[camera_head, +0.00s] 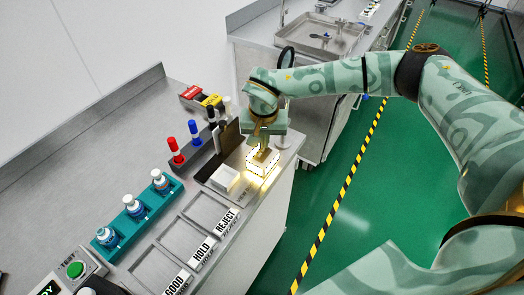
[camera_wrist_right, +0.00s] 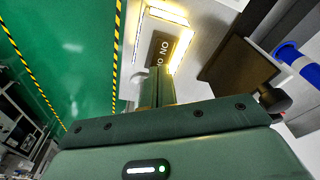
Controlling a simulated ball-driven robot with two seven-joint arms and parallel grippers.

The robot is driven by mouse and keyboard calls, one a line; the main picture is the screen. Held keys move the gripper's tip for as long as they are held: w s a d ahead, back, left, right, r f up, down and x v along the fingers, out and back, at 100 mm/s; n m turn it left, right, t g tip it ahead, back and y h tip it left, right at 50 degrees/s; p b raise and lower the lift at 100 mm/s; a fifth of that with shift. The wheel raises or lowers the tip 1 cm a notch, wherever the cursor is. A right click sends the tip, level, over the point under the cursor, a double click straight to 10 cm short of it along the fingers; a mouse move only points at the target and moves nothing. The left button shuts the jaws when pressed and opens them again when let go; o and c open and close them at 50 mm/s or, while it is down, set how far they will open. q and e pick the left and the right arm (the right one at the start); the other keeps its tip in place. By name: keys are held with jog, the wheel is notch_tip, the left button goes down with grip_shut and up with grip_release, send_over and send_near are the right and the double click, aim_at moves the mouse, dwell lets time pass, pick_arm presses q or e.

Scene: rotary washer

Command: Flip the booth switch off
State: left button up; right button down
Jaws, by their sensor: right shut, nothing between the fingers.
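The booth (camera_head: 263,164) is a small box with a glowing warm-white frame at the front right of the steel counter in the head view. Its lit frame (camera_wrist_right: 165,14) also shows at the top of the wrist view, around a brown panel (camera_wrist_right: 163,47) with short white lettering. My right gripper (camera_head: 262,152) points down at the booth and is shut and empty. In the wrist view its closed fingers (camera_wrist_right: 156,88) end close to the lettered panel; I cannot tell whether they touch it. The switch itself is not clearly visible. My left gripper is not in view.
A dark upright panel (camera_head: 227,138) stands just left of my gripper. A white block (camera_head: 224,178) sits beside the booth. Green floor lies right.

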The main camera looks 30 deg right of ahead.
aim_at(264, 150)
jog(key=shift+f, duration=0.7)
jog(key=shift+r, duration=0.1)
notch_tip(264, 150, up, 7)
jog(key=p, duration=0.6)
dwell(0.4)
